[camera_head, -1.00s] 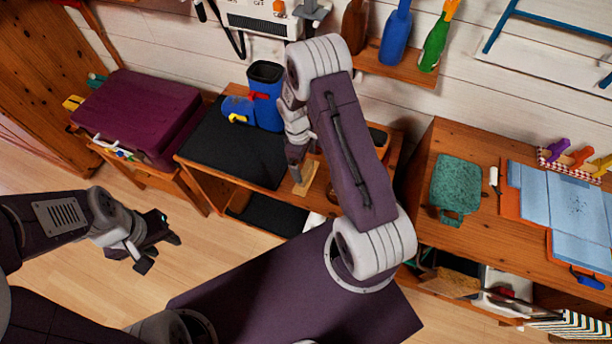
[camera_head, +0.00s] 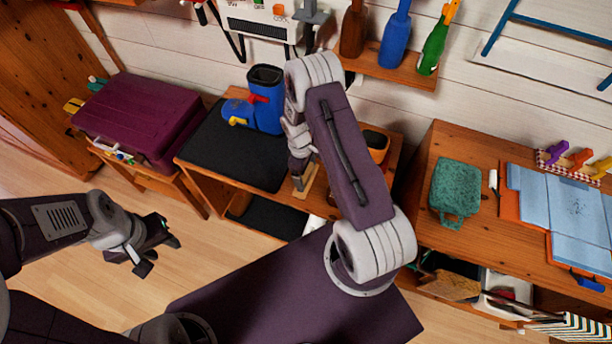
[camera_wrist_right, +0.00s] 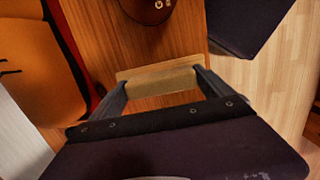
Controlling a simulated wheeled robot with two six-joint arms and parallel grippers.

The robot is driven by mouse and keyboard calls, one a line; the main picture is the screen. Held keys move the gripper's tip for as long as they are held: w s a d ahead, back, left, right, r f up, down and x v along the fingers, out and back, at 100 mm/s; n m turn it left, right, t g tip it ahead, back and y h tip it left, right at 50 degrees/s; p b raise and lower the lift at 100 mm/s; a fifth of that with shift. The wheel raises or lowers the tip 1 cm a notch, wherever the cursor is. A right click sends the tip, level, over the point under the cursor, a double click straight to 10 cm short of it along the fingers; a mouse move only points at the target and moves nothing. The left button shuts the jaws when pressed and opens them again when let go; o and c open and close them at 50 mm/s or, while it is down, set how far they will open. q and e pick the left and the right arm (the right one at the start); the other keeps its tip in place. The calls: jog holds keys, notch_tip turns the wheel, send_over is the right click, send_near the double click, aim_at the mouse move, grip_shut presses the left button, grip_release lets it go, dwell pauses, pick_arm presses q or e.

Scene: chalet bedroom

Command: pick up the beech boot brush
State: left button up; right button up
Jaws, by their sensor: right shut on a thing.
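The beech boot brush (camera_head: 308,182) is a pale wooden block at the front right of the low wooden bench. It also shows in the right wrist view (camera_wrist_right: 158,83), lying across between the fingers. My right gripper (camera_head: 299,184) points down over it and is shut on it, one finger at each end. Whether the brush touches the bench top is hard to tell. Its underside is hidden. My left gripper (camera_head: 158,255) is open and empty above the floor at the left.
A dark round tin (camera_wrist_right: 150,8) stands just beyond the brush. An orange item (camera_wrist_right: 30,65) is at the left in the wrist view. The bench also holds a black mat (camera_head: 225,155) and a blue boot (camera_head: 266,95). A purple suitcase (camera_head: 140,115) is at the left.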

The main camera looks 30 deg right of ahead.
aim_at(308, 174)
jog(key=r, duration=0.4)
jog(key=shift+s+r, duration=0.2)
jog(key=shift+r, duration=0.1)
jog(key=s+d+r, duration=0.1)
jog(key=s+r, duration=0.5)
jog(key=s, duration=0.5)
jog(key=shift+d+r, duration=0.2)
jog(key=shift+d, duration=0.1)
